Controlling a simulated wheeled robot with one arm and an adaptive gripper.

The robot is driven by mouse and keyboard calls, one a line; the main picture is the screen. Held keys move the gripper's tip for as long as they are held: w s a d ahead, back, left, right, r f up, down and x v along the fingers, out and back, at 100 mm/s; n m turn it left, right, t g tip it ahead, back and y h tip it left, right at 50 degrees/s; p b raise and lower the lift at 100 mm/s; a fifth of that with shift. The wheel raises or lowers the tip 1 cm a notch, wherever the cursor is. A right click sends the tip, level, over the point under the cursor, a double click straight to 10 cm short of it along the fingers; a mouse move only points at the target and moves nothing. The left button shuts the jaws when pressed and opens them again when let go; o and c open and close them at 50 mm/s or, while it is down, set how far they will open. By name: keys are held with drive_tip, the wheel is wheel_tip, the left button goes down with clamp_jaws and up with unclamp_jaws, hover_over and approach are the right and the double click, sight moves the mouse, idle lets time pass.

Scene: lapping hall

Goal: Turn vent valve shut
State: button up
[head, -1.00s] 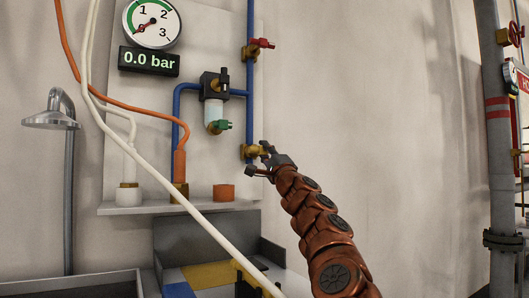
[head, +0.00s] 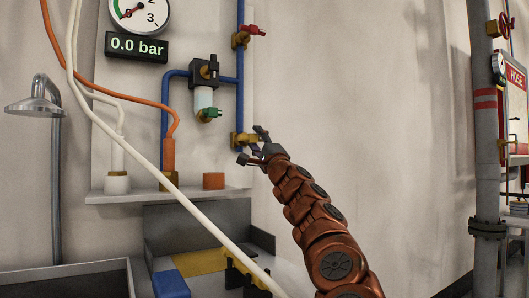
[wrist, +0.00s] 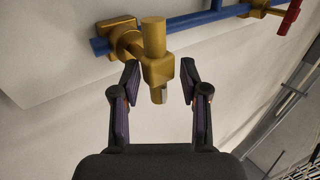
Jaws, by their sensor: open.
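A brass valve (head: 238,140) sits at the low end of the upright blue pipe, at the right edge of the wall panel. In the wrist view, this brass fitting (wrist: 155,45) has a round bar and a squared block with a stub end. No label shows whether it is the vent valve. My gripper (head: 252,145) is open beside it. In the wrist view, the fingers of my gripper (wrist: 160,80) stand left and right of the block and stub, with gaps on both sides. The fingers do not appear to touch the brass.
A red-handled valve (head: 252,30) is higher on the blue pipe (head: 240,95). A filter unit with a green tap (head: 211,113) hangs to the left. The display (head: 136,46) reads 0.0 bar. A white hose (head: 150,190) crosses the front. Bare wall lies to the right.

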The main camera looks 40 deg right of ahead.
sight(257, 140)
drive_tip(key=shift+s+d+f, duration=0.1)
drive_tip(key=shift+s+f, duration=0.05)
drive_tip(key=shift+s, duration=0.2)
drive_tip(key=shift+s+a+f, duration=0.2)
drive_tip(key=shift+a+f, duration=0.05)
drive_tip(key=shift+f, duration=0.05)
drive_tip(key=shift+s+d+f, duration=0.15)
drive_tip(key=shift+s+f, duration=0.15)
drive_tip(key=shift+s, duration=0.3)
drive_tip(key=shift+s+a+f, duration=0.25)
drive_tip(key=shift+s+f, duration=0.2)
drive_tip(key=shift+s+d+f, duration=0.2)
drive_tip(key=shift+s+f, duration=0.05)
drive_tip(key=shift+s, duration=0.1)
drive_tip(key=shift+v, duration=0.85)
drive_tip(key=shift+a, duration=0.2)
